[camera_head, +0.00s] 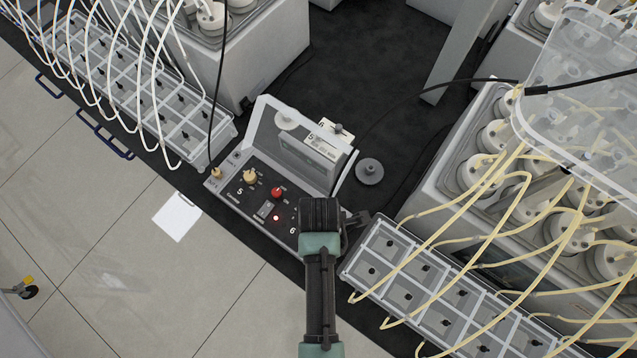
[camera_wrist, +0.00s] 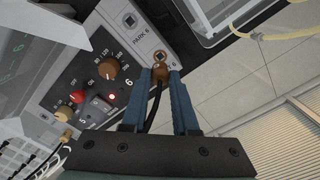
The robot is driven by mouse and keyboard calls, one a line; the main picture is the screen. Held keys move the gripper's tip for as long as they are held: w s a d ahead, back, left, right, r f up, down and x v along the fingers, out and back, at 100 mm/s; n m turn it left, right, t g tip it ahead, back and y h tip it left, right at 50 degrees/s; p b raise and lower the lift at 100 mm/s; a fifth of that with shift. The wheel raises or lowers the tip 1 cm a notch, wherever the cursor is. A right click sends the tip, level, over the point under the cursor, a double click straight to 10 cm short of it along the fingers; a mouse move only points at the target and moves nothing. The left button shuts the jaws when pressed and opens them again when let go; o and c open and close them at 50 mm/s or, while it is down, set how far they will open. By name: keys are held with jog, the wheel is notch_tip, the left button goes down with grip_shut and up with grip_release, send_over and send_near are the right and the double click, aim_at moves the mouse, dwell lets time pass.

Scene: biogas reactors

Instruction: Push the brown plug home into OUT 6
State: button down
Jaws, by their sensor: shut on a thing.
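My gripper (camera_wrist: 160,78) has its two blue fingers closed on the brown plug (camera_wrist: 160,73), and a black cable (camera_wrist: 154,105) runs back from the plug between the fingers. The plug is at the OUT 6 position on the pump panel (camera_wrist: 136,57), beside a partly hidden "6" label. A ringed socket opening (camera_wrist: 159,56) shows just beyond the plug; I cannot tell how deep the plug sits. In the head view my gripper (camera_head: 320,205) covers the right end of the panel (camera_head: 232,197), hiding the plug and OUT 6.
The square PARK 6 socket (camera_wrist: 130,20) is empty. A brown dial (camera_wrist: 108,67), a red button (camera_wrist: 78,97) and a brass plug (camera_wrist: 66,137) are on the same panel. Clear boxes (camera_head: 440,290) with yellow tubes stand close right.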

jog(key=shift+f+b, duration=1.65)
jog(key=shift+f, duration=0.15)
jog(key=shift+f+b, duration=0.35)
jog(key=shift+f, duration=0.35)
jog(key=shift+f, duration=0.35)
jog(key=c, duration=0.6)
grip_release()
